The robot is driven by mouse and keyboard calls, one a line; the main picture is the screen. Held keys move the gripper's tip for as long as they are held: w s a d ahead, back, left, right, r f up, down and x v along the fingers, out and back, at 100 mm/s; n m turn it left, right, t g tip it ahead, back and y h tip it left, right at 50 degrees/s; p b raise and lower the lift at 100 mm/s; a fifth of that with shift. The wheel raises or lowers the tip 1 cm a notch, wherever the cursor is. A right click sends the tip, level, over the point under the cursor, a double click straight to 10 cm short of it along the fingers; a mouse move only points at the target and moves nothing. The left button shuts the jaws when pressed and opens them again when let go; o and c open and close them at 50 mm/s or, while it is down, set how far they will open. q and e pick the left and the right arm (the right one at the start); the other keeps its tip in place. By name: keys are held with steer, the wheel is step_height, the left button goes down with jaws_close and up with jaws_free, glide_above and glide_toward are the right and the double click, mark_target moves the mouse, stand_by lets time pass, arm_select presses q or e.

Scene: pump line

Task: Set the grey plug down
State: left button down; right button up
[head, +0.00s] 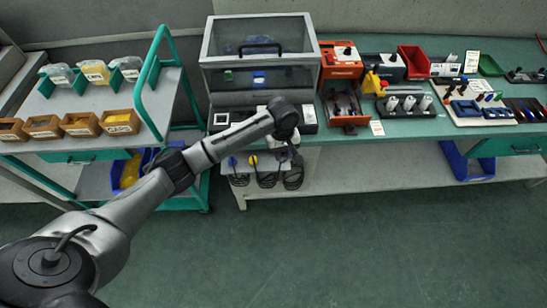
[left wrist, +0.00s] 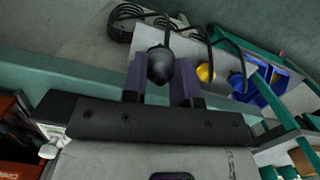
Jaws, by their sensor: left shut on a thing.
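The grey plug (left wrist: 159,66) is dark and rounded and sits between the two fingers of my left gripper (left wrist: 160,76) in the left wrist view. The gripper is shut on it. A black cable runs up from the plug. In the head view my left wrist reaches down in front of the bench's front edge, and the gripper and grey plug are mostly hidden under it. A yellow plug (left wrist: 205,73) and a blue plug (left wrist: 236,82) are beside the held one. My right gripper is in neither view.
Coiled black cables (head: 266,178) lie on the lower shelf (head: 350,171) under the bench. A clear-fronted cabinet (head: 260,60) stands on the bench behind my wrist. A teal trolley (head: 150,105) with bins stands on the left. The floor in front is clear.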

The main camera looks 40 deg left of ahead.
arm_select(q)
steer(key=a+f, duration=0.1)
steer(key=a, duration=0.2)
steer(key=a+f+b, duration=0.1)
steer(key=shift+w+a+f, duration=0.15)
steer(key=shift+w+f, duration=0.2)
steer(key=shift+f+b, duration=0.95)
steer(key=shift+f, duration=1.1)
steer(key=c, duration=0.9)
jaws_free()
